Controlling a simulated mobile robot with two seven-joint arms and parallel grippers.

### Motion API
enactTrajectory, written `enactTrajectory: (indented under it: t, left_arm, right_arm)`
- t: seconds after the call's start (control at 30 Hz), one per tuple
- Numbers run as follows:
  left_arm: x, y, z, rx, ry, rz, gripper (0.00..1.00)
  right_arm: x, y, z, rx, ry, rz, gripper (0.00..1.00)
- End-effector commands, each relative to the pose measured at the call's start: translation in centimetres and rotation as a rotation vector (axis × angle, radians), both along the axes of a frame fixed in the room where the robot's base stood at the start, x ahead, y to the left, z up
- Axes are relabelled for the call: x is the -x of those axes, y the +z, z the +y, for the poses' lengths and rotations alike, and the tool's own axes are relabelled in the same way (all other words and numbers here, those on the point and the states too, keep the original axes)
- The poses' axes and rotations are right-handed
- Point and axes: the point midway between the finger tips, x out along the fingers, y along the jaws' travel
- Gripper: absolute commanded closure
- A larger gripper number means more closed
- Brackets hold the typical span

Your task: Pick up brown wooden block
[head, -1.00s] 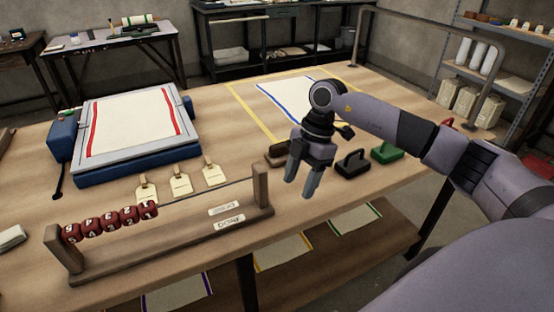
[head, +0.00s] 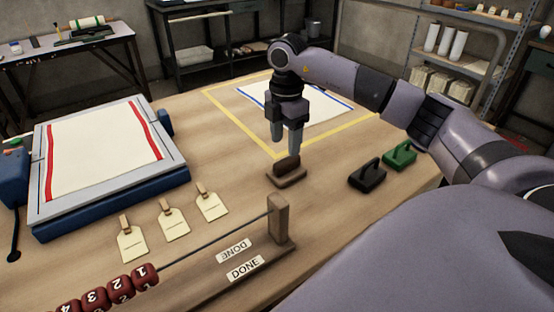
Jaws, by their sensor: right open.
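The brown wooden block (head: 287,175) sits on the table, a flat base with a raised handle on top. It stands just behind the end post of the bead rack. My right gripper (head: 287,150) points down above and slightly behind the block's handle. Its fingers are open and empty, and the fingertips look close to the handle. I cannot tell whether they touch it. My left gripper is not in view.
A black block (head: 367,179) and a green block (head: 400,153) stand to the right. The bead rack's post (head: 279,218) is in front. Paper tags (head: 173,223) and a blue-framed press (head: 110,202) lie to the left. A yellow taped square (head: 225,113) is behind.

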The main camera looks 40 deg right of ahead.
Motion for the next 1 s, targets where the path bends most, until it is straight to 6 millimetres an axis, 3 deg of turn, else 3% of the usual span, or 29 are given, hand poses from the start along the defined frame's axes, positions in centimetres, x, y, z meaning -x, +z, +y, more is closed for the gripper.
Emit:
enactTrajectory:
  t: [0.43, 0.77, 0.93, 1.0]
  left_arm:
    - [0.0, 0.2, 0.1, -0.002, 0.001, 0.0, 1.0]
    - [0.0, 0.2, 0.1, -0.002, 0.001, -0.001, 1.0]
    - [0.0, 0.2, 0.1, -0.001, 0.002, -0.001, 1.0]
    - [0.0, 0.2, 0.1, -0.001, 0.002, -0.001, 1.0]
  right_arm:
    - [0.0, -5.9, -0.5, 0.001, 0.0, 0.003, 0.45]
    - [-0.1, -6.7, -0.5, 0.001, 0.001, 0.0, 0.45]
    - [-0.1, -6.6, -0.5, 0.001, 0.001, 0.0, 1.0]
    - [-0.1, -6.6, -0.5, 0.001, 0.001, -0.001, 1.0]
